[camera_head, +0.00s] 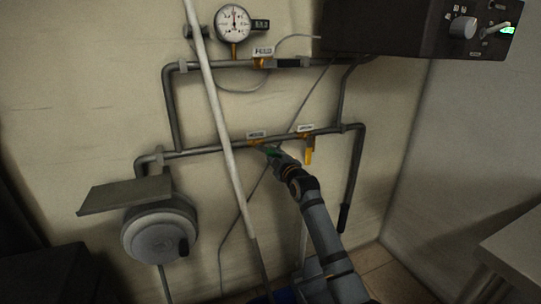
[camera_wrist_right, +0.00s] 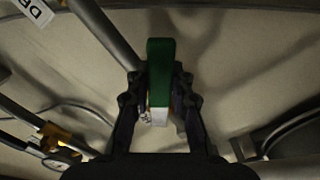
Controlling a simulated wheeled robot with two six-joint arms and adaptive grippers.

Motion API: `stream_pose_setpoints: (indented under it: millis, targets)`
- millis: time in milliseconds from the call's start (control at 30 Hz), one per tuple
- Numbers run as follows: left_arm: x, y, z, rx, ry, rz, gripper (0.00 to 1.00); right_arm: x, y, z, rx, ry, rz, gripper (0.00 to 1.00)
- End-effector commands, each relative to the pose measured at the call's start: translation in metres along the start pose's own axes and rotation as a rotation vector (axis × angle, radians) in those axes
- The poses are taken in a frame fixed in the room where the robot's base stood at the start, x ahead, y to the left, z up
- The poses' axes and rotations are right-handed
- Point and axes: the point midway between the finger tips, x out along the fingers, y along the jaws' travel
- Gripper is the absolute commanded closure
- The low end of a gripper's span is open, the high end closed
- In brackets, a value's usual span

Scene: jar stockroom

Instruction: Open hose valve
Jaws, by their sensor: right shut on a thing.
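A green valve handle (camera_head: 270,152) sits at the brass valve (camera_head: 257,143) on the lower wall pipe, under a small white label (camera_head: 256,134) too small to read. My right gripper (camera_head: 278,157) is shut on this handle. In the right wrist view the green handle (camera_wrist_right: 160,75) stands between the two fingers of my right gripper (camera_wrist_right: 160,95). To the right on the same pipe, a valve with a yellow handle (camera_head: 309,157) hangs straight down under another label (camera_head: 305,128). My left gripper is not in view.
A pale pole (camera_head: 212,90) crosses in front of the pipes, left of my right gripper. A dial gauge (camera_head: 233,22) and a FEED label (camera_head: 264,50) are above. A dark control box (camera_head: 420,28) is upper right. A round grey reel (camera_head: 160,238) is lower left.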

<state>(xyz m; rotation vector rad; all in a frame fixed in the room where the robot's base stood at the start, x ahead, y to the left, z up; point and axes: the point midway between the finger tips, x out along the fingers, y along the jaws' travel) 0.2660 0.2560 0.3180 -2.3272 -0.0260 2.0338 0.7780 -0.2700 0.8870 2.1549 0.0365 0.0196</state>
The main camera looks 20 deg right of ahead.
Motion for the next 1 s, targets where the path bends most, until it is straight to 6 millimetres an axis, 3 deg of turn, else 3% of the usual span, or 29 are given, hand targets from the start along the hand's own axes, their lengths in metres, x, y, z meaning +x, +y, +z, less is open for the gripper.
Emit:
stream_pose_setpoints:
  millis: [500,1000]
  targets:
    - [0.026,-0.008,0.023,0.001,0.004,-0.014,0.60,0.000,0.026,-0.006,-0.430,0.000,-0.001,1.00]
    - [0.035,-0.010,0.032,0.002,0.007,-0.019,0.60,0.000,0.033,-0.010,-0.595,0.000,-0.001,1.00]
